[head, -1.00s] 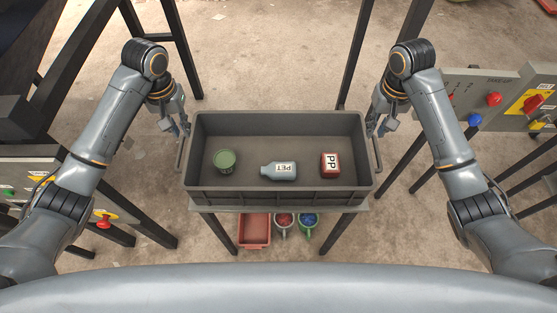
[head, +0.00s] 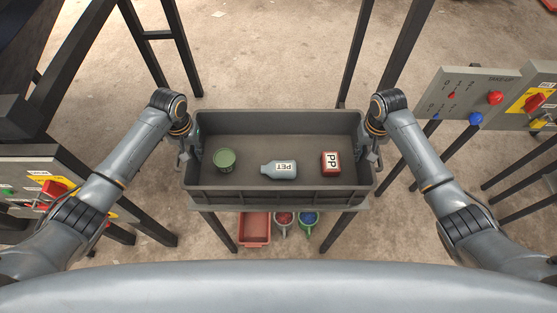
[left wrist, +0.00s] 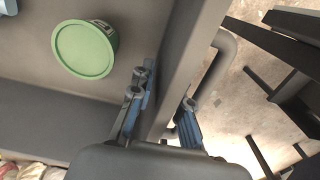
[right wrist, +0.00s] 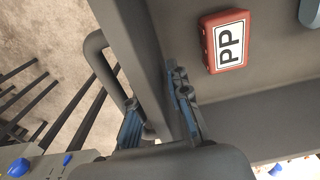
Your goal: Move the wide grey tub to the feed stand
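The wide grey tub (head: 240,116) stands level on a dark stand in the middle of the head view. It holds a green round container (head: 224,160), a grey bottle marked PET (head: 279,170) and a red block marked PP (head: 331,163). My left gripper (left wrist: 163,105) is open at the tub's left end, one finger inside the wall and one outside by the handle (left wrist: 226,55). My right gripper (right wrist: 157,112) is open the same way at the right end, by the other handle (right wrist: 97,60). Firm contact with the wall cannot be made out.
Below the tub are a red tray (head: 254,230) and two cups with red and blue contents. Control panels stand at left (head: 25,180) and right (head: 470,92). Dark frame legs rise behind and beside the tub.

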